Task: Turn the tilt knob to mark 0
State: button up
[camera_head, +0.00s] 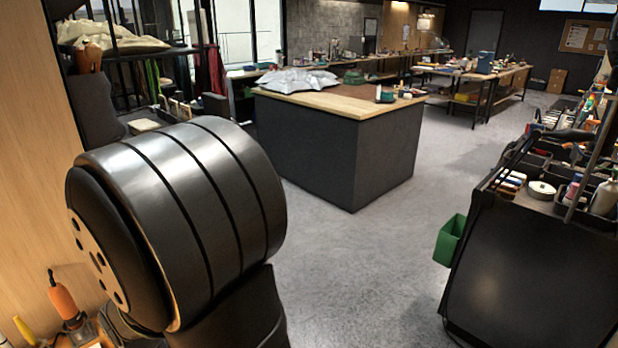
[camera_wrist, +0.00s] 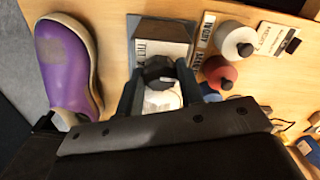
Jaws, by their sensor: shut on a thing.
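In the wrist view, my gripper (camera_wrist: 160,86) reaches down over the wooden bench, with one dark finger on each side of the tilt knob (camera_wrist: 158,72). The gripper is shut on the knob, which looks dark and faceted. A white rounded part (camera_wrist: 163,100) shows between the fingers, nearer the wrist. A grey block with a white label beginning "TILT" (camera_wrist: 155,47) sits just beyond the knob. I cannot make out the marks or which one the knob points to. The gripper does not show in the head view.
A purple sneaker (camera_wrist: 68,65) lies left of the gripper. The head view shows a dark island (camera_head: 340,150), a green bin (camera_head: 449,240) and open floor (camera_head: 350,270).

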jog(key=o, duration=0.7)
jog(key=shift+o, duration=0.2)
jog(key=shift+r, duration=2.5)
notch_tip(320, 180, down, 5)
jog(key=shift+f, duration=0.15)
jog(key=shift+m, duration=0.9)
jog(key=shift+n, duration=0.3)
